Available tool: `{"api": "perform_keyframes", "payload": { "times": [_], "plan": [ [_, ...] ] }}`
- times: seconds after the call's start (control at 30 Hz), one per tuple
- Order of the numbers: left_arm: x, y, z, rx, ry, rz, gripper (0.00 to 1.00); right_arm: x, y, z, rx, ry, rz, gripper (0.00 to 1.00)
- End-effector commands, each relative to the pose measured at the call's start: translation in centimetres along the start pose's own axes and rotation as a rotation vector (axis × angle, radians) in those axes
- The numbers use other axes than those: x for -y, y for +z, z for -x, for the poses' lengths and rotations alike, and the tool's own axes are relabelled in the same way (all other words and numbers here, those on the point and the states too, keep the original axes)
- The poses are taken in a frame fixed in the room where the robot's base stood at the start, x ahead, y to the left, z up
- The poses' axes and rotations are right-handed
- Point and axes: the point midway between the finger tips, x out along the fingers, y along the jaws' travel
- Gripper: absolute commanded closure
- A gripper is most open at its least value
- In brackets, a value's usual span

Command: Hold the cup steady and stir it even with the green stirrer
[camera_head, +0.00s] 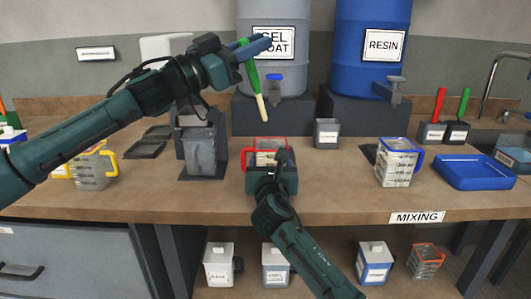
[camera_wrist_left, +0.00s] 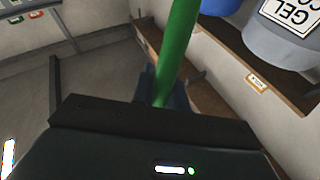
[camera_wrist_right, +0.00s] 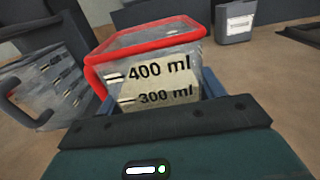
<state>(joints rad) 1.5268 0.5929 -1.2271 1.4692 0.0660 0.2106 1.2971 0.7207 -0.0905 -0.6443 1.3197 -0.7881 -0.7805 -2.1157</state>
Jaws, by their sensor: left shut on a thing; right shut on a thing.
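The green stirrer (camera_head: 252,78) has a pale lower end and hangs nearly upright, slightly tilted. My left gripper (camera_head: 240,53) is shut on it, high above the bench. Its green shaft also shows in the left wrist view (camera_wrist_left: 177,45). The clear cup with a red rim (camera_head: 268,142) stands on the bench below, and the stirrer's tip is apart from it, above the rim. My right gripper (camera_head: 271,170) is shut on the cup from the front. The right wrist view shows the cup (camera_wrist_right: 150,78) with 300 and 400 ml marks and pale contents.
A yellow-handled cup (camera_head: 93,165) stands left, a blue-rimmed cup (camera_head: 396,165) right, beside a blue tray (camera_head: 472,172). A grey container (camera_head: 200,152) stands just left of the red cup. The gel coat drum (camera_head: 273,75) and resin drum (camera_head: 367,70) stand behind.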

Motion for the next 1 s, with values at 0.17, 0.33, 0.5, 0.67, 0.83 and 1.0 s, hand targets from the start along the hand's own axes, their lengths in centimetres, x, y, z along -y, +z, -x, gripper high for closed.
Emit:
{"api": "perform_keyframes", "payload": {
  "times": [0.17,0.33,0.5,0.67,0.83,1.0],
  "plan": [
    [0.0,0.0,0.0,0.000,0.000,0.000,1.00,0.1,-0.1,0.0,-0.001,-0.002,0.001,0.70],
    [0.0,0.0,0.0,0.000,0.000,0.000,1.00,0.1,-0.1,0.0,-0.001,-0.001,0.001,0.19],
    [0.0,0.0,0.0,0.000,0.000,0.000,1.00,0.0,0.0,0.0,-0.001,0.000,0.001,0.07],
    [0.0,0.0,0.0,0.000,0.000,0.000,1.00,0.0,0.0,0.0,0.000,0.000,0.000,0.07],
    [0.0,0.0,0.0,0.000,0.000,0.000,1.00,-0.1,-0.1,0.7,0.000,0.001,-0.001,0.07],
    [0.0,0.0,0.0,0.000,0.000,0.000,1.00,0.0,-0.1,3.1,0.000,0.002,-0.001,0.07]
  ]
}}
